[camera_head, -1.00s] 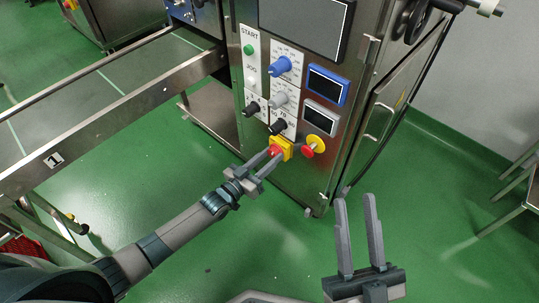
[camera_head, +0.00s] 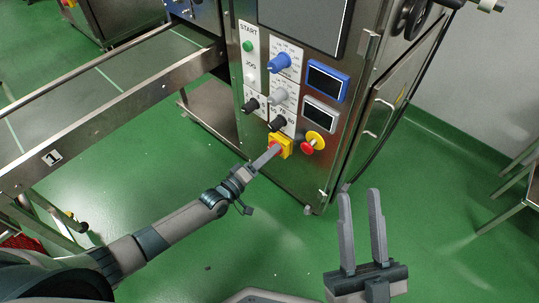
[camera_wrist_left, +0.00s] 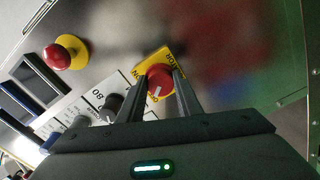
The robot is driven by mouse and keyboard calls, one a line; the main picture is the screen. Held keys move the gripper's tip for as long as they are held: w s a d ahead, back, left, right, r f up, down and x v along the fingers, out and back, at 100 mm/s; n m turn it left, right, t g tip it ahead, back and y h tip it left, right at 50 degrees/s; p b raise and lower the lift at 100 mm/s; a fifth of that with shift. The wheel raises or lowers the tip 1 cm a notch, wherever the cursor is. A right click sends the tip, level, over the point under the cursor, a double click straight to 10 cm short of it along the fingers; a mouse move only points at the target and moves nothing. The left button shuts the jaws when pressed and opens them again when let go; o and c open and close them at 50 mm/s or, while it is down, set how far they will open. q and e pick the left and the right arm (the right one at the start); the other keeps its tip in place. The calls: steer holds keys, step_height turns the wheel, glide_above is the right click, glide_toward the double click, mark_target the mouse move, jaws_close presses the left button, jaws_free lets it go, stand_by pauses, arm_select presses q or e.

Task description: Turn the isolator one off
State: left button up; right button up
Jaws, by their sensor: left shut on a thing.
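The isolator is a red rotary knob on a yellow plate (camera_head: 285,147), low on the steel machine's control panel. In the left wrist view the red knob (camera_wrist_left: 160,82) sits between my two fingers, with a pale pointer mark lying at a slant on it. Lettering shows on the yellow plate around it, partly hidden by the fingers. My left gripper (camera_head: 275,151) is shut on the knob; in the head view its fingers overlap edge-on and hide most of the red. My right gripper (camera_head: 361,194) is open and empty, above the floor at lower right.
A red mushroom button on a yellow disc (camera_head: 314,140) is just right of the isolator. Black (camera_head: 277,123), grey and blue knobs and two small displays sit above. A conveyor frame (camera_head: 120,104) runs to the left. Green floor is clear in front.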

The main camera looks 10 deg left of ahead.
arm_select(q)
steer(key=shift+n, duration=0.9)
arm_select(e)
steer(key=shift+w+d+r+t, duration=0.3)
steer(key=shift+d+r+t, duration=0.2)
steer(key=shift+r+t, duration=0.15)
steer(key=shift+s, duration=0.1)
arm_select(q)
steer(key=o, duration=1)
steer(key=shift+o, duration=0.2)
arm_select(e)
steer(key=shift+a, duration=0.1)
arm_select(q)
steer(key=shift+s+a, duration=0.1)
steer(key=shift+s, duration=0.05)
steer(key=p+v, duration=0.1)
steer(key=v, duration=1.6)
steer(key=shift+p, duration=0.4)
arm_select(e)
step_height(320, 180, down, 6)
steer(key=w+a+g, duration=0.1)
steer(key=g, duration=0.3)
steer(key=shift+w+a+r+h, duration=0.15)
steer(key=shift+w+a+h, duration=0.05)
steer(key=shift+a+h, duration=0.15)
